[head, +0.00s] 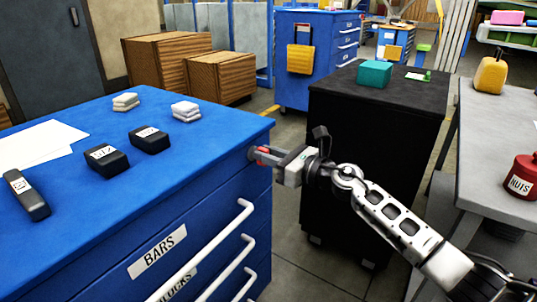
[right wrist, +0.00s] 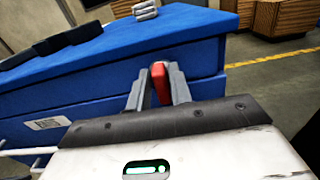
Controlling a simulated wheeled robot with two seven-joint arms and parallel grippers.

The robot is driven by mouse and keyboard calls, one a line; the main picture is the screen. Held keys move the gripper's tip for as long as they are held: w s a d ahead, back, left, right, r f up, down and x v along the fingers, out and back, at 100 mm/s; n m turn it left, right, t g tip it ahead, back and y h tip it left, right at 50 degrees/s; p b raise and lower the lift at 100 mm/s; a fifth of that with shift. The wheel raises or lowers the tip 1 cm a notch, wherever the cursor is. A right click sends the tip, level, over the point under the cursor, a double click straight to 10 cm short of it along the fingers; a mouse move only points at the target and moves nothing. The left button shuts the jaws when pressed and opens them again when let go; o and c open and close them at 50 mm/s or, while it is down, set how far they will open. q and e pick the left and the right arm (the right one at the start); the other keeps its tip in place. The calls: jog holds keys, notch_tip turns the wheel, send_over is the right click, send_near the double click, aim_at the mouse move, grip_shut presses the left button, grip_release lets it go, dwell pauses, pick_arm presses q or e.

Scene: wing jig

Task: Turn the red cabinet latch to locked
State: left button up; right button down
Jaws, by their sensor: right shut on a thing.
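The red latch (head: 262,153) is on the right side of the blue cabinet (head: 200,215), near its top corner. My right gripper (head: 263,156) reaches in from the right and is shut on the latch. In the right wrist view the red latch (right wrist: 159,83) stands upright between the two grey fingers (right wrist: 158,88). The fingers hide part of the latch and its mount. My left gripper is in neither view.
Black bars (head: 108,160), white blocks (head: 186,110) and paper (head: 42,142) lie on the cabinet top. White drawer handles (head: 205,250) stick out in front. A black cabinet (head: 370,150) stands behind my right arm. A grey table (head: 490,150) is at the right.

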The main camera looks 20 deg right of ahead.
pick_arm(q)
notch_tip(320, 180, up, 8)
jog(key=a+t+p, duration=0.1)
jog(key=p, duration=0.7)
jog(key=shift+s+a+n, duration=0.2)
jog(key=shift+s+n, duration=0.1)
pick_arm(e)
jog(key=m, duration=0.6)
jog(key=f+m, duration=0.1)
jog(key=m, duration=0.4)
jog(key=d+m, duration=0.1)
jog(key=m, duration=0.5)
jog(key=shift+w+f+m, duration=0.15)
jog(key=shift+w+m, duration=0.15)
jog(key=shift+w, duration=0.05)
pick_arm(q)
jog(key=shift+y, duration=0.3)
pick_arm(e)
jog(key=c, duration=1.4)
grip_release()
